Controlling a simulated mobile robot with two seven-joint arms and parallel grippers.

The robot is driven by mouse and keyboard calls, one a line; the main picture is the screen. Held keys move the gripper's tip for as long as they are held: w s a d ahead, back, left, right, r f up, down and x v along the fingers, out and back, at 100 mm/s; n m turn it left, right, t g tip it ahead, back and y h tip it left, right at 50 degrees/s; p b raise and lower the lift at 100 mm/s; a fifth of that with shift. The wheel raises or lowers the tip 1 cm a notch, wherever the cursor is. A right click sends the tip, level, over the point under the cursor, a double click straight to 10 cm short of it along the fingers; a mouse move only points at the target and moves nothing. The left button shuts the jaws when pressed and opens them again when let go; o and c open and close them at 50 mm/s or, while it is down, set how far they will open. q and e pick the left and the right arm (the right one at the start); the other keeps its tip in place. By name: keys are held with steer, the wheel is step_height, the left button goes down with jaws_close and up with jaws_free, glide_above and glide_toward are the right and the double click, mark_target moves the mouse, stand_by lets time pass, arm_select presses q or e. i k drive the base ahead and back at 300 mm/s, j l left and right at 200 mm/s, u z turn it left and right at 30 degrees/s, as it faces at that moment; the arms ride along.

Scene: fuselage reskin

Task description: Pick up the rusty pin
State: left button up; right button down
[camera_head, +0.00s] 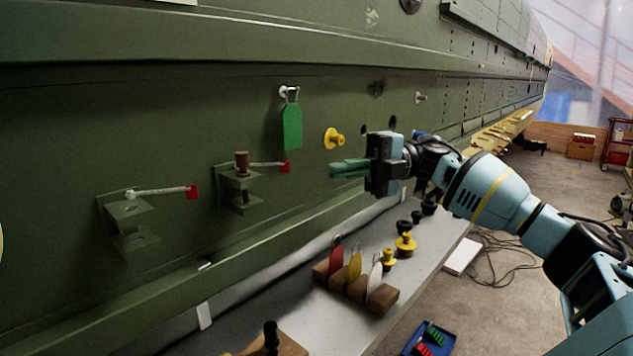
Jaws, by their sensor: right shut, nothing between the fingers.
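The rusty pin (242,163) is brown with a wide head. It stands upright in a green bracket (240,181) on the fuselage side, its head above the upper plate and its shank showing below. A pale lever with a red tag (285,167) sticks out to the right beside it. My right gripper (335,170) is to the right of the pin and apart from it, with its green fingers pointing left. The fingers are shut and empty. My left gripper is out of view.
A second bracket (132,226) with a red-tagged lever holds no pin. A green tag (291,128) and a yellow plug (333,139) are on the skin above. Below, a grey bench (325,310) carries a wooden block with coloured tags (357,287) and several plugs.

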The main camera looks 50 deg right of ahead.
mark_target(243, 158)
steer(key=k, duration=1)
